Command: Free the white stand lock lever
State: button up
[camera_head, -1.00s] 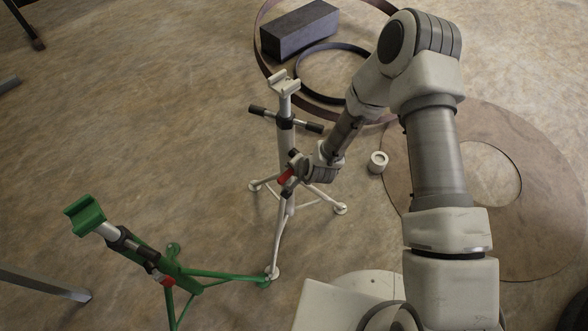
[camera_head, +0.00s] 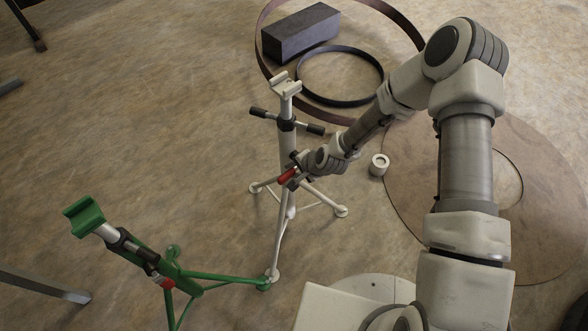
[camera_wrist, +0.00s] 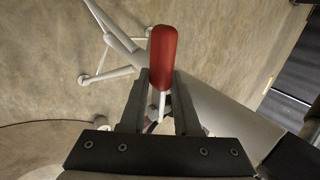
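The white stand (camera_head: 286,150) stands upright on its splayed legs left of my arm. Its red lock lever (camera_head: 288,175) sticks out from the collar partway down the post. In the wrist view the red lever grip (camera_wrist: 163,52) lies between the two fingers, its thin pale rod running back between them. My gripper (camera_wrist: 160,88) has a finger against each side of the grip's near end, with no clear gap. In the head view my gripper (camera_head: 299,163) is at the lever, close beside the post, and its fingertips are small there.
A green stand (camera_head: 175,270) with its own red lever is at the lower left. A dark block (camera_head: 300,32), a dark ring (camera_head: 340,75) and a small white collar (camera_head: 379,165) lie beyond. A large brown disc (camera_head: 535,235) lies at right.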

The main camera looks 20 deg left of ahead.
jog(key=shift+o, duration=0.5)
jog(key=shift+d+r, duration=0.1)
jog(key=shift+r, duration=0.1)
jog(key=p+v, duration=0.4)
jog(key=v, duration=1.3)
jog(key=shift+s, duration=0.15)
